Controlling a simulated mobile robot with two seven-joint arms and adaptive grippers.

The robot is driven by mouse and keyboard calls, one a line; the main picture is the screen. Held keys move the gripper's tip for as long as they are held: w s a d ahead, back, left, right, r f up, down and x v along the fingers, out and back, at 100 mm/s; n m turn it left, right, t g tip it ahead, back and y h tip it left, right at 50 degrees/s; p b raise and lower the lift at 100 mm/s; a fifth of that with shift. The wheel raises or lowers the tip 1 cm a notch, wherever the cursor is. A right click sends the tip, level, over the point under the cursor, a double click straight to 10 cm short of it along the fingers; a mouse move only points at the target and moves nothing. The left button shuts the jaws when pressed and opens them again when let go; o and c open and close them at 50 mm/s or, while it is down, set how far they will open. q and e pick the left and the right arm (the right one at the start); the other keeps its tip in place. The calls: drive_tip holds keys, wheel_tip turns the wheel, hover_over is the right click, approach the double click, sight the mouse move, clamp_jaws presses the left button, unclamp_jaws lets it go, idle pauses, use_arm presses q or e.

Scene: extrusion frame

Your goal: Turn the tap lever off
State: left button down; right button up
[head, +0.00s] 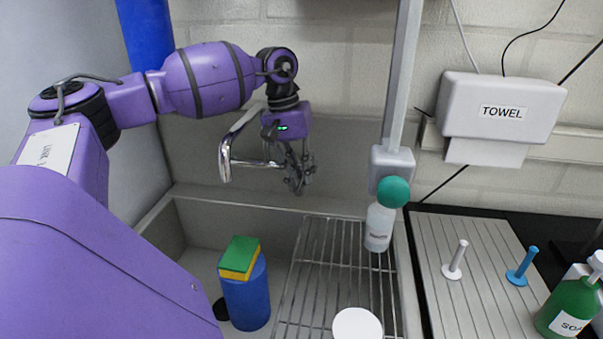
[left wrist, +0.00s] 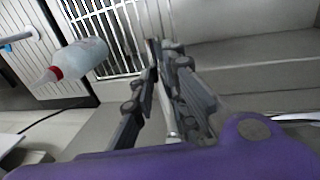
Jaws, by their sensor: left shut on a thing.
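The tap has a shiny metal spout (head: 226,158) that bends down over the sink at the back wall. My left gripper (head: 296,184) is just right of the spout, pointing down. Its fingers are shut on a thin metal piece, which shows between them in the left wrist view (left wrist: 168,112); it appears to be the tap lever. The gripper and wrist hide most of the lever and the tap body in the head view, so its angle cannot be told. My right gripper is not in view.
The sink holds a blue cylinder (head: 246,298) with a green-and-yellow sponge (head: 240,257) on it. A wire rack (head: 312,265) carries a bottle (head: 379,228) and a white disc (head: 357,324). A grey post (head: 402,75) and towel dispenser (head: 502,107) stand right.

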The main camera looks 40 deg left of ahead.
use_arm(q)
drive_tip(key=shift+r, duration=0.1)
drive_tip(key=c, duration=1.7)
unclamp_jaws()
drive_tip(key=shift+c, duration=0.2)
wheel_tip(320, 180, up, 12)
drive_tip(key=s+a, duration=0.1)
drive_tip(key=a, duration=0.1)
drive_tip(key=shift+s, duration=0.2)
drive_tip(key=shift+f, duration=0.25)
